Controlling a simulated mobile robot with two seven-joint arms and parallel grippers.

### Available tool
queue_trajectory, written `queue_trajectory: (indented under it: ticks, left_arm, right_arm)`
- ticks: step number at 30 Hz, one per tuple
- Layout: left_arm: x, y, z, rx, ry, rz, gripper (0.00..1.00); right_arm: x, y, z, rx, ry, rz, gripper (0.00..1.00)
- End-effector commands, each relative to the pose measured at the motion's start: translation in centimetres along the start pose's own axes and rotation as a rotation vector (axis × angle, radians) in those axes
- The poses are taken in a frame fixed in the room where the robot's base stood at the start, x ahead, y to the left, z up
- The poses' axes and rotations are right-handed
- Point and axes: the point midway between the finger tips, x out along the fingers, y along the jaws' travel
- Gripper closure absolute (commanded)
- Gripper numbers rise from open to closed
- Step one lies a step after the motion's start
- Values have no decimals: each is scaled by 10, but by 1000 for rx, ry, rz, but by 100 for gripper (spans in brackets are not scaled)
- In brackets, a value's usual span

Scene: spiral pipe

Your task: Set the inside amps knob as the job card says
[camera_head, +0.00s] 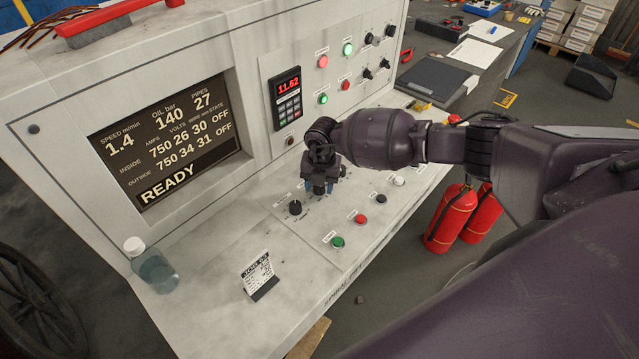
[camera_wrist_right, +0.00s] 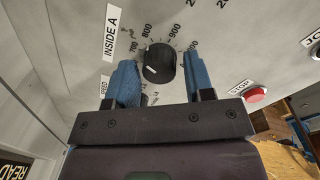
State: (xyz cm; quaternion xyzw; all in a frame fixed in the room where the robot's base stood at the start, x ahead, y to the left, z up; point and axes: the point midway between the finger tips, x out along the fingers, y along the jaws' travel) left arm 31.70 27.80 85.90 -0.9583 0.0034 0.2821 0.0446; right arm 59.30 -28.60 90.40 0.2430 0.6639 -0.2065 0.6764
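The inside amps knob (camera_wrist_right: 160,64) is black and round, with a white mark toward its lower left. Its label reads INSIDE A (camera_wrist_right: 111,33), and numbers such as 700, 800 and 900 curve around it. My right gripper (camera_wrist_right: 161,75) is open; its two blue fingers appear on either side of the knob with gaps. I cannot tell how far above the panel they are. In the head view my right gripper (camera_head: 320,186) hides this knob. The job card (camera_head: 260,275) stands on the desk, its lines too small to read. The display (camera_head: 165,140) shows inside amps 750. My left gripper is not in view.
Another black knob (camera_head: 295,207) lies left of my gripper. A red stop button (camera_head: 360,218) and a green button (camera_head: 337,242) are nearer the front. A bottle (camera_head: 153,268) stands at the desk's left. The desk around the card is mostly clear.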

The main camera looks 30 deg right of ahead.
Motion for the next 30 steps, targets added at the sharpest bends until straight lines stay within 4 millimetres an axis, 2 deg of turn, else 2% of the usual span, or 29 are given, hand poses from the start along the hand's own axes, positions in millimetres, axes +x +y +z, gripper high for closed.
queue_trajectory:
  ticks: [1, 2, 10, 14, 30]
  left_arm:
    - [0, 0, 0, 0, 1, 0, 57]
    - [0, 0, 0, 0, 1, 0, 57]
    - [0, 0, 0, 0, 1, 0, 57]
    - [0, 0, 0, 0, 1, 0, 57]
    - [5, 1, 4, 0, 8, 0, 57]
  right_arm:
    - [0, 0, 0, 0, 0, 0, 44]
    - [0, 0, 0, 0, 0, 0, 40]
    - [0, 0, 0, -1, 0, 0, 40]
    - [-8, 0, 1, 0, -1, 1, 40]
    - [-94, 0, 0, -2, -2, 0, 40]
